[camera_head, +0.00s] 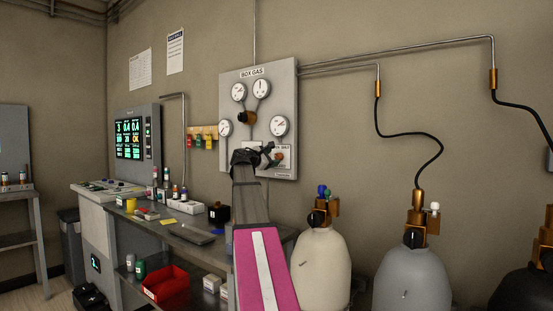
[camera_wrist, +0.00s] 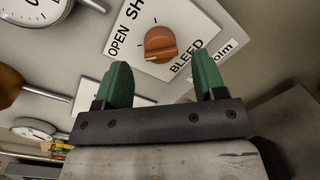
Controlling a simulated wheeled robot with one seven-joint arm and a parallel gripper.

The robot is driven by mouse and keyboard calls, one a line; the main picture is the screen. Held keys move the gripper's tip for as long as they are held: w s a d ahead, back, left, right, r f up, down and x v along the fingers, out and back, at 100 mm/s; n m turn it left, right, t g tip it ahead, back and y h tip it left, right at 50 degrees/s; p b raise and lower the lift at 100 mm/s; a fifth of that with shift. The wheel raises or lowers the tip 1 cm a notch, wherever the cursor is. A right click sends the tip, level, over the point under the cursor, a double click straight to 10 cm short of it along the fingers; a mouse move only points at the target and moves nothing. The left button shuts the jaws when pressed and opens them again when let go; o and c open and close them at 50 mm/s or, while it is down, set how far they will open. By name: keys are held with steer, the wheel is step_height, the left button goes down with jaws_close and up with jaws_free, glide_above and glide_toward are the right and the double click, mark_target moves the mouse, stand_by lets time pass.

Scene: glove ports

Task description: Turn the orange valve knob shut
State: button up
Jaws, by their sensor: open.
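The orange valve knob (camera_wrist: 160,44) sits on a white label plate with the words OPEN, SH... and BLEED around it, on the grey BOX GAS panel (camera_head: 230,90). Its raised grip lies at a slant in the wrist view. My gripper (camera_wrist: 164,85) is open, with its two green fingers apart and nothing between them. In the wrist view the knob shows beyond the fingertips, between them in width. In the head view my gripper (camera_head: 268,156) is at the lower part of the panel, and the small orange knob (camera_head: 280,157) shows just at its right.
Round gauges (camera_head: 279,126) and a brown-orange fitting (camera_head: 247,118) are on the panel around my gripper. Gas cylinders (camera_head: 322,262) stand below at the right. A bench (camera_head: 185,238) with bottles and small boxes is at the left.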

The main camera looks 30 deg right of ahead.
mark_target(276, 157)
steer(key=shift+x, duration=1.7)
steer(key=c, duration=0.9)
